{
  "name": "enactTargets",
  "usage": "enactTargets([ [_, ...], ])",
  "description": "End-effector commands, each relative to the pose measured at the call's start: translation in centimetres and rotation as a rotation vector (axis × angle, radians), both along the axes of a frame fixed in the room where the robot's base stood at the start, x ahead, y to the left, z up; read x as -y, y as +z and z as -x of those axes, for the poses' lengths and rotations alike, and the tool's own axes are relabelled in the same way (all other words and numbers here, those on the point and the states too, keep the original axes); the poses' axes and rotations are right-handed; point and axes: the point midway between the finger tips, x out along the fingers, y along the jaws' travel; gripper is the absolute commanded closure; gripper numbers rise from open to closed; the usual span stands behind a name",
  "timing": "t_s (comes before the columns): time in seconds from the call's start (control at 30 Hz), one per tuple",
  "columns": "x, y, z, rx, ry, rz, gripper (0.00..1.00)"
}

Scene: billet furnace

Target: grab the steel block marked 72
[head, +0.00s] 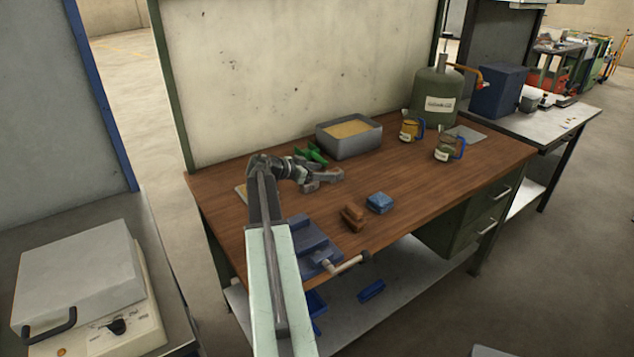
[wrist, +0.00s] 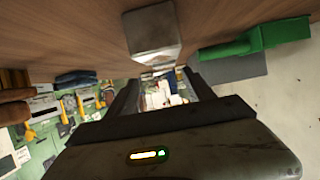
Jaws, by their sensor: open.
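A grey steel block (wrist: 152,35) lies on the wooden workbench (head: 450,160), just beyond my gripper's fingers in the wrist view. I cannot read any mark on it. My gripper (wrist: 160,78) is open, with its two dark fingers apart and nothing held between them. In the head view, my gripper (head: 303,172) is low over the left part of the bench. Greyish block-like shapes (head: 328,174) show at its end there, but I cannot tell which is the marked block.
A green object (head: 312,153) and a grey sand-filled box (head: 350,145) are behind my gripper. A brown brush-like object (head: 352,216), a blue block (head: 380,202) and a blue vise (head: 312,240) are nearer the front. Two jugs and a green canister stand farther right.

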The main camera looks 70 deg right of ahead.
Motion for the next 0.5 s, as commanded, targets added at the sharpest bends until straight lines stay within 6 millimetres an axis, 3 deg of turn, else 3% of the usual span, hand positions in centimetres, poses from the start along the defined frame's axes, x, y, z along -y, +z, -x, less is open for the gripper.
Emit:
enactTargets([
  [0.5, 2.4, -1.3, 1.0, 0.0, 0.005, 0.001, 0.38],
])
